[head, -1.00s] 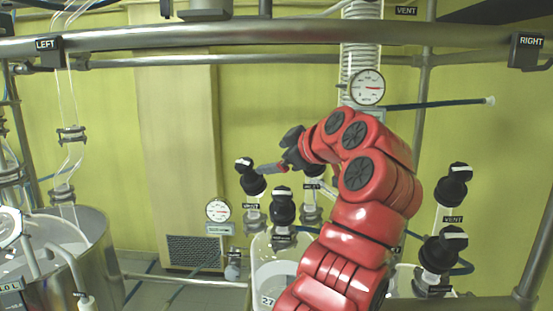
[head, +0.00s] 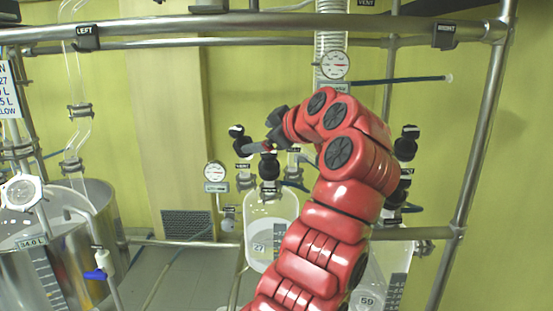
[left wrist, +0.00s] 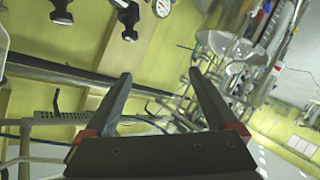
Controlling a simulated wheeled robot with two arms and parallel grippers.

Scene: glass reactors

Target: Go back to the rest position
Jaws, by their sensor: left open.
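My left gripper (head: 256,146) is at the end of the red arm, which rises from the bottom of the head view and bends left. It is in front of the black-capped valves above the reactor vessel marked 27 (head: 284,208); I cannot tell whether it touches one. In the left wrist view the same gripper (left wrist: 162,76) has its two dark fingers spread apart with nothing between them. My right gripper is not in view.
A steel frame rail (head: 300,24) runs across the top, with a LEFT sign (head: 85,37). A steel vessel (head: 45,270) stands at left. A vessel marked 59 (head: 378,278) is partly behind my arm. Round gauges (head: 334,65) hang on the wall side. Some floor (head: 185,275) shows clear.

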